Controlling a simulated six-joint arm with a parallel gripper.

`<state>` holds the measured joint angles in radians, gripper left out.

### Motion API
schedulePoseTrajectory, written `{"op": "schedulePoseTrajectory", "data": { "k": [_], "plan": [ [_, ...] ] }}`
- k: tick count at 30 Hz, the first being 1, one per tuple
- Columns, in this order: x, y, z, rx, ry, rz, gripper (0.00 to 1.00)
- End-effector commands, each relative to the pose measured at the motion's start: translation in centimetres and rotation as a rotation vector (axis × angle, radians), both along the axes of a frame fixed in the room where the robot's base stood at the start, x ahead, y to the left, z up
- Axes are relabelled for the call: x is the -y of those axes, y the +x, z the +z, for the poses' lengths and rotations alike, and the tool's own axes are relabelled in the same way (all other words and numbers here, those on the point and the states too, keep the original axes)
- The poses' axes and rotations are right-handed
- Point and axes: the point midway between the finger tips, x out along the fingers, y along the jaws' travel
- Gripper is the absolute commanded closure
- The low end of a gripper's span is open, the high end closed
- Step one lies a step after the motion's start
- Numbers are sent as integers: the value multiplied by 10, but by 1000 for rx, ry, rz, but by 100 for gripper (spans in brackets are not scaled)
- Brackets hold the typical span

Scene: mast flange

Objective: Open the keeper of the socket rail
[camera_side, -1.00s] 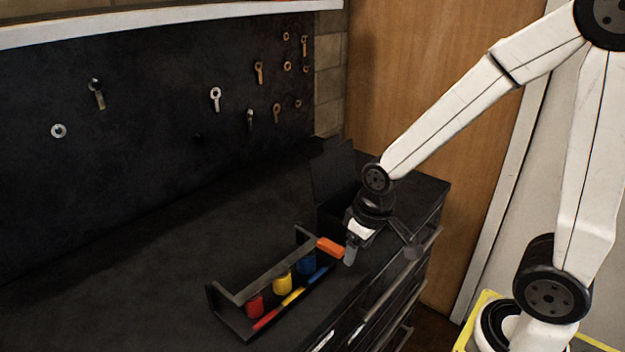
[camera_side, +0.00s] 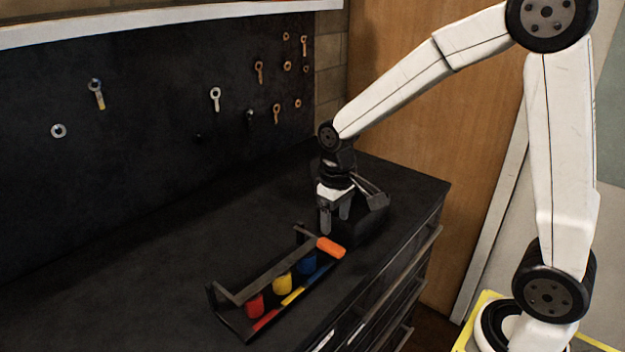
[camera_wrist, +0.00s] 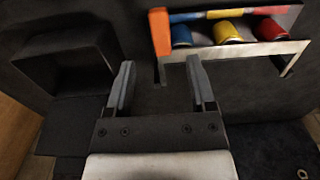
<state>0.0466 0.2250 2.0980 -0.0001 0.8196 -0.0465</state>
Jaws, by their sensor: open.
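The socket rail (camera_side: 232,323) is a dark tray on the bench with a red socket (camera_side: 255,306), a yellow socket (camera_side: 282,282) and a blue socket (camera_side: 308,263). A grey bar (camera_side: 262,272) runs lengthwise along it, pale in the wrist view (camera_wrist: 235,51). An orange block (camera_side: 330,247) is at its right end, and shows in the wrist view (camera_wrist: 160,33). I cannot tell how bar and block join. My gripper (camera_side: 335,222) is open and empty above the bench behind the orange block. In the wrist view, my fingers (camera_wrist: 160,80) lie below that block, apart from it.
A black open box (camera_side: 370,222) stands close to the right of my gripper, and also shows in the wrist view (camera_wrist: 65,62). The pegboard (camera_side: 150,130) with hanging wrenches is behind. The bench (camera_side: 130,270) is clear to the left.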

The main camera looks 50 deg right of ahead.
Motion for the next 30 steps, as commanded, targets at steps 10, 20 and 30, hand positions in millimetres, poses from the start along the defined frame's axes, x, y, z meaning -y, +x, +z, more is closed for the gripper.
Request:
{"op": "schedulePoseTrajectory", "data": {
  "k": [10,20,30],
  "plan": [
    [0,-1,-39,-2,0,0,29],
    [0,0,-67,1,0,0,29],
    [0,0,-70,3,0,0,29]
  ]
}}
